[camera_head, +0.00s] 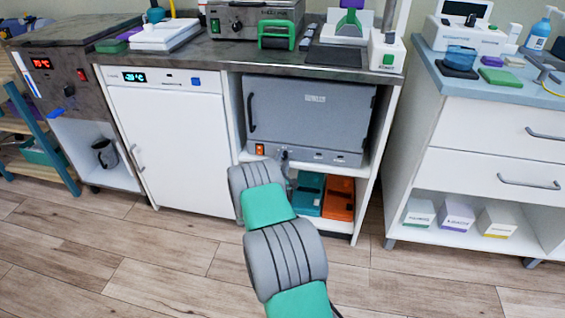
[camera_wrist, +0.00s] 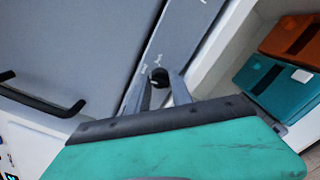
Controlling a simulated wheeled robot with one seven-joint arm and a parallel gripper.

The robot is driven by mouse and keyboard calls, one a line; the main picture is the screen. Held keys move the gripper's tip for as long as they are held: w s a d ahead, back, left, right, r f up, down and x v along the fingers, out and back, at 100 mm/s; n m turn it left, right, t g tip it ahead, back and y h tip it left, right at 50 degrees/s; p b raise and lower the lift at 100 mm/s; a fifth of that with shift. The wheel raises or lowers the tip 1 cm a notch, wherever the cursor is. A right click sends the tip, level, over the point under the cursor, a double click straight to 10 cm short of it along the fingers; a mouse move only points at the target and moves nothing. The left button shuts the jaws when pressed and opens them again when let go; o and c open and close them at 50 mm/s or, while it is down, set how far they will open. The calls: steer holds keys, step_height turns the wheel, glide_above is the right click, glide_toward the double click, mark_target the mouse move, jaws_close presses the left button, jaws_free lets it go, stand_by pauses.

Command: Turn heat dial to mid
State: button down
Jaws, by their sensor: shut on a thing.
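A grey metal heating cabinet (camera_head: 305,110) stands on the shelf under the middle counter. A dark round dial (camera_wrist: 158,76) sits on its lower control strip (camera_wrist: 172,45), with small white marks beside it. My gripper (camera_wrist: 160,88) reaches the strip from the front, its two fingers on either side of the dial and shut on it. In the head view my gripper (camera_head: 287,163) is at the strip's lower edge, and the dial is mostly hidden. The dial's pointer direction cannot be read.
An orange switch (camera_head: 260,150) is left of the dial. Teal (camera_head: 308,194) and orange (camera_head: 339,198) boxes stand on the shelf below. A white cabinet (camera_head: 172,145) is on the left, and a drawer unit (camera_head: 490,130) on the right. The wooden floor in front is clear.

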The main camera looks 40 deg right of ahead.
steer(key=shift+m+b, duration=0.3)
steer(key=shift+m, duration=0.6)
steer(key=c, duration=1.1)
jaws_free()
steer(key=shift+c, duration=0.2)
